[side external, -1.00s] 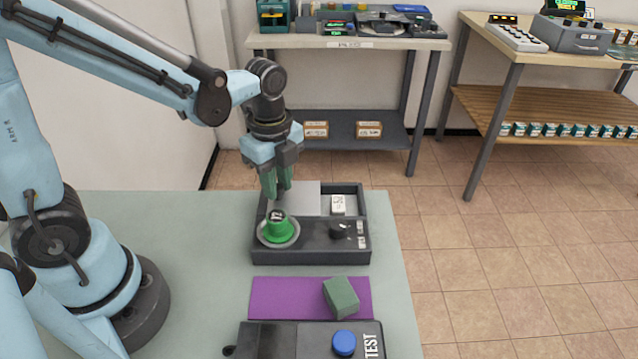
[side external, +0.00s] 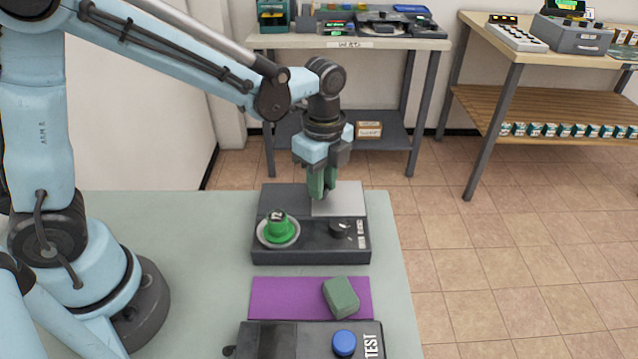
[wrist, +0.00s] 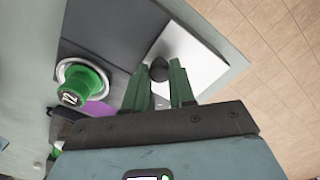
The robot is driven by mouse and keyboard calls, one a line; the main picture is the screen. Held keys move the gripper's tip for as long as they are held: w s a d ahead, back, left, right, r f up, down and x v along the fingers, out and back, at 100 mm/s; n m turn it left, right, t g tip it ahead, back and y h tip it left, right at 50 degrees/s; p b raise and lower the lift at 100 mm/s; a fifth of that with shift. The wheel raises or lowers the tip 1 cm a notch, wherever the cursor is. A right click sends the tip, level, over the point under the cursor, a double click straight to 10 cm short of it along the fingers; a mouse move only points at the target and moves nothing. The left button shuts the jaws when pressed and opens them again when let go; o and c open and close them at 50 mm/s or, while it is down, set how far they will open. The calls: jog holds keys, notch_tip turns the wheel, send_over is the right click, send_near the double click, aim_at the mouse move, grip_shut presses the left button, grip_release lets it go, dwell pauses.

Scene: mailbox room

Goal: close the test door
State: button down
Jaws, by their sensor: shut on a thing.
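A dark grey box (side external: 262,228) stands on the table, with a light grey sliding door (side external: 350,198) at its back right. The door also shows as a pale plate in the wrist view (wrist: 204,78). My gripper (side external: 322,194) is over the door's left part, fingers pointing down. In the wrist view my gripper (wrist: 160,76) is shut on a small dark knob (wrist: 159,69) at the door. A second dark box (side external: 312,340) at the front bears the word TEST and a blue button (side external: 344,343). Its left part has a dark panel.
A green button (side external: 279,227) on a pale ring and a dark dial (side external: 338,228) sit on the back box's front. A green block (side external: 341,297) lies on a purple mat (side external: 285,297) between the boxes.

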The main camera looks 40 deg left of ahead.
jog(key=shift+w+d, duration=0.2)
jog(key=c, duration=0.9)
grip_release()
notch_tip(320, 180, up, 12)
jog(key=shift+r, duration=0.1)
jog(key=s+a+f+n+t, duration=0.1)
jog(key=s+a+n+t, duration=0.1)
jog(key=n, duration=0.4)
jog(key=s+a+f+n+t, duration=0.1)
jog(key=s+a+n+t, duration=0.2)
jog(key=n, duration=0.3)
jog(key=s+a+f+n+t, duration=0.2)
jog(key=s+a+n, duration=0.1)
jog(key=n, duration=0.3)
jog(key=shift+s, duration=0.45)
